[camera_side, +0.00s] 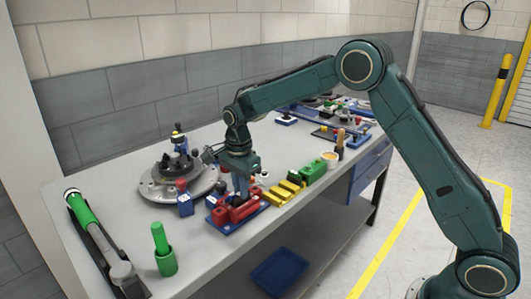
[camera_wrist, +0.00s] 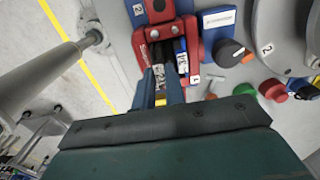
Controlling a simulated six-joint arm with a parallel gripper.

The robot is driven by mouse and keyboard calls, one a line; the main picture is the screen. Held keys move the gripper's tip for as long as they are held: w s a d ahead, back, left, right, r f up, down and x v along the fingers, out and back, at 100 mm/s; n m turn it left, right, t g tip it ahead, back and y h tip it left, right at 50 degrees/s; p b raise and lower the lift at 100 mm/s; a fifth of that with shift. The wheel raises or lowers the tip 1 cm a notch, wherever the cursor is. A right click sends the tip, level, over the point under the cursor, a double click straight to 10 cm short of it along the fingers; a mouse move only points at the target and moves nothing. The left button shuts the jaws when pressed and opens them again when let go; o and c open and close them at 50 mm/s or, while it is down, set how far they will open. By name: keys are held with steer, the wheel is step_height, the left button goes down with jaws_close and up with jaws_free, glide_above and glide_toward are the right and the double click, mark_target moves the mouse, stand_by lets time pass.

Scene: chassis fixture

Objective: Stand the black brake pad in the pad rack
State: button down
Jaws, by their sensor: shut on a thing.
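My gripper (camera_side: 241,188) points down over a red block-like holder (camera_side: 221,215) on a blue base plate. In the wrist view its two blue-grey fingers (camera_wrist: 162,82) reach between the arms of that red holder (camera_wrist: 193,40). They are shut on a small dark piece (camera_wrist: 169,53), which looks like the black brake pad and is mostly hidden by the fingers and the holder. The red holder may be the pad rack; I cannot tell for sure. Whether the pad touches the holder is hidden.
A grey round fixture (camera_side: 155,189) stands left of my gripper, with a blue block (camera_side: 185,205) in front. Yellow blocks (camera_side: 284,193) and a green block (camera_side: 313,172) sit to the right. A green cylinder in a cup (camera_side: 165,260) stands near the front left edge.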

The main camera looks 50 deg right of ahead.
steer(key=shift+r, duration=0.25)
steer(key=shift+r, duration=1.4)
steer(key=shift+d+n, duration=0.2)
steer(key=shift+n, duration=0.1)
steer(key=s+d+r+n, duration=0.1)
steer(key=s+d+n, duration=0.1)
steer(key=d+n, duration=0.9)
steer(key=shift+d+r+n, duration=0.15)
steer(key=shift+r+n, duration=0.05)
steer(key=shift+n, duration=3)
steer(key=shift+s, duration=0.1)
steer(key=shift+f, duration=0.2)
steer(key=shift+f, duration=1.9)
